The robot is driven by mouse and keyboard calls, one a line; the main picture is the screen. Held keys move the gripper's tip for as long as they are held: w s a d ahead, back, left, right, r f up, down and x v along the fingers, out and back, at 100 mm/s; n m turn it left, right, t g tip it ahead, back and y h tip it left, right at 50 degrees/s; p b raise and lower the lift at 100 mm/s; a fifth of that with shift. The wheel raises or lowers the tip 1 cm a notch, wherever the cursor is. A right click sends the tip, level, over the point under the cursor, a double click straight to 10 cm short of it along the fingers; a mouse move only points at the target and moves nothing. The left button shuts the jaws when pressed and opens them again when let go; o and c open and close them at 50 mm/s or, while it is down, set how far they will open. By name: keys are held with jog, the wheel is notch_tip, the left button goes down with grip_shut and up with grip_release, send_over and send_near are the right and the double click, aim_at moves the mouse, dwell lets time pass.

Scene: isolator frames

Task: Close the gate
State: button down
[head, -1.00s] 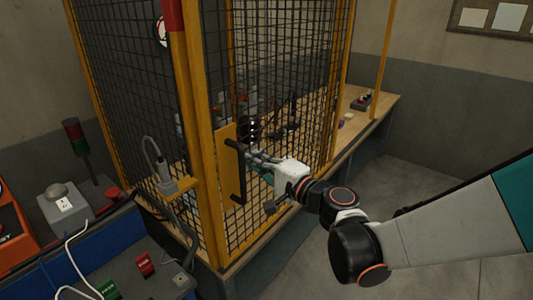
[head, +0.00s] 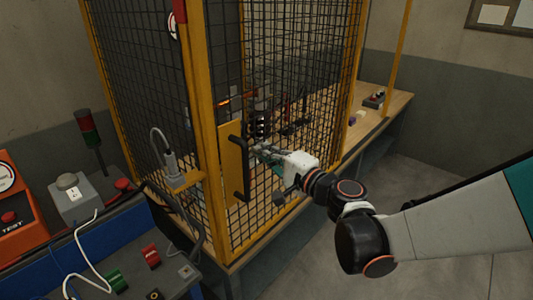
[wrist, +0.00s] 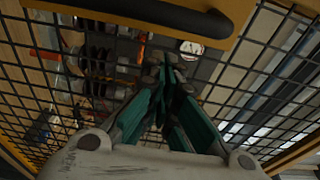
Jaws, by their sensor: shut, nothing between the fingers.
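The gate (head: 305,95) is a black mesh panel in a yellow frame on the front of the cage. Its yellow plate (head: 231,150) carries an upright black handle (head: 240,168), right beside the yellow corner post (head: 207,140). I cannot tell whether any gap is left between plate and post. My gripper (head: 258,150) is shut and empty, just right of the handle, in front of the mesh. In the wrist view the teal-padded fingers (wrist: 167,68) point at the mesh, below the handle (wrist: 165,14). Whether they touch the mesh is unclear.
Inside the cage a wooden bench (head: 335,115) holds a dark spring-like part (head: 259,125) and other items. A blue-edged console (head: 110,240) stands at left. Floor at right is clear.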

jog(key=s+d+f+n+g+h, duration=0.1)
jog(key=s+d+n+g+h, duration=0.1)
jog(key=s+d, duration=0.6)
jog(key=s+d+f+n+g+h+p, duration=0.1)
jog(key=s+d+f+n+h, duration=0.1)
jog(key=s+d+n+h, duration=0.2)
jog(key=s+d+f+n+g+h+p, duration=0.1)
jog(key=s+d+f+n+g+h, duration=0.1)
jog(key=s+d+h, duration=0.5)
jog(key=s+d, duration=0.5)
jog(key=d, duration=0.2)
jog(key=shift+s+n+g, duration=0.2)
jog(key=shift+n+g, duration=0.1)
jog(key=shift+n, duration=0.1)
